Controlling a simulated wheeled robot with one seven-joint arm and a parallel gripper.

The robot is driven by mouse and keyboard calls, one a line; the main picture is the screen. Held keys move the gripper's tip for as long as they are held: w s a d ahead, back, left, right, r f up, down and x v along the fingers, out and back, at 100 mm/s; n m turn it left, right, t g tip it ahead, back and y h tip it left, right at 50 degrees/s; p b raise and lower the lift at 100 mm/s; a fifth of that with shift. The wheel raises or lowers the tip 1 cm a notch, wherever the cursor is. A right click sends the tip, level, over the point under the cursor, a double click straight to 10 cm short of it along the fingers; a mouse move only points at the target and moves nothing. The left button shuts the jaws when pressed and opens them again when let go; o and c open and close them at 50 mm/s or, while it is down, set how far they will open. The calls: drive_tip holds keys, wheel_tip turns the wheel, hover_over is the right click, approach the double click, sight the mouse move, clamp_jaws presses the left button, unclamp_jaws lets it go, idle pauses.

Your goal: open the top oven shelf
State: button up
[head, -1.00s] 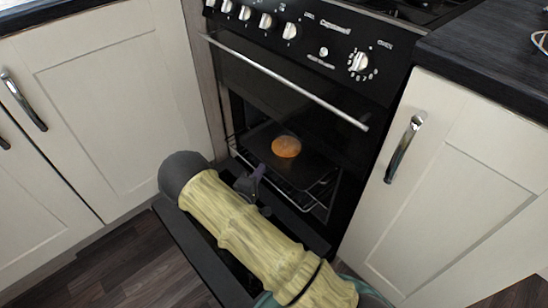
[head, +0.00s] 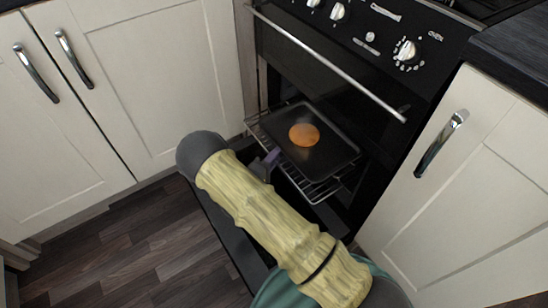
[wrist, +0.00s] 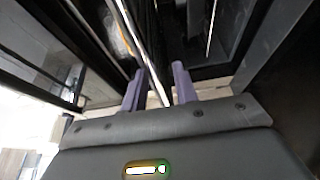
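The oven's wire shelf (head: 322,190) sticks out of the open oven (head: 330,85). It carries a dark baking tray (head: 325,158) with a round orange-brown food item (head: 304,135) on it. My gripper (head: 270,163) is at the front edge of the shelf, mostly hidden behind my forearm. In the wrist view my gripper (wrist: 160,72) has its two purple fingers apart, with a thin metal bar (wrist: 159,90) running between them. A gap shows beside the bar, so it does not look clamped.
The oven door (head: 225,225) is folded down under my arm. A long metal handle bar (head: 325,60) and control knobs (head: 406,50) are above the opening. White cupboards stand left (head: 150,80) and right (head: 470,180). Wooden floor (head: 120,245) is free at lower left.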

drive_tip(key=p+v, duration=0.5)
drive_tip(key=v, duration=1.2)
drive_tip(key=shift+s+p, duration=0.2)
drive_tip(key=shift+p, duration=0.1)
drive_tip(key=shift+a, duration=0.15)
